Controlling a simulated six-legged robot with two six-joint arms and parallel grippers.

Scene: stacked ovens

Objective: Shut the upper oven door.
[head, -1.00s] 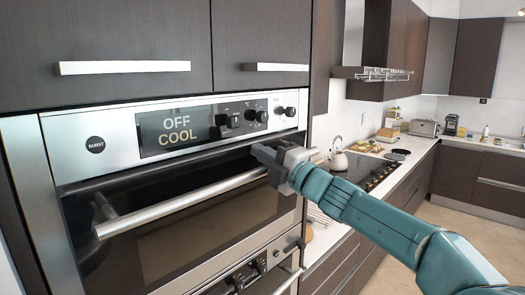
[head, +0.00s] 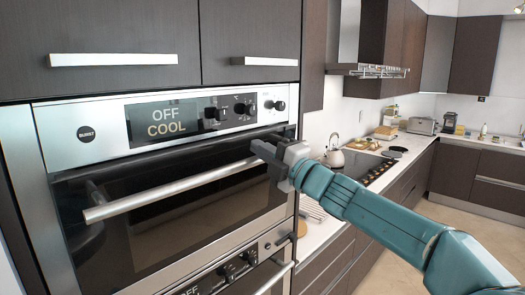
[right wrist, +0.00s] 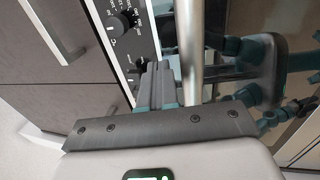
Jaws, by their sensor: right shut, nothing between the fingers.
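The upper oven door (head: 165,225) is dark glass with a long silver bar handle (head: 175,191). It stands upright and looks flush or nearly flush under the control panel; I cannot tell whether a narrow gap is left. My right gripper (head: 262,152) is shut and empty at the right end of the handle, close to the door's upper right part. In the right wrist view the shut fingers (right wrist: 166,85) lie beside the handle bar (right wrist: 189,50); contact is unclear. My left gripper is not in view.
The control panel (head: 100,118) with display and knobs sits above the door. A lower oven (head: 235,268) is below. Cabinets with bar handles (head: 114,60) are overhead. To the right, a counter holds a kettle (head: 336,156) and a cooktop (head: 362,167).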

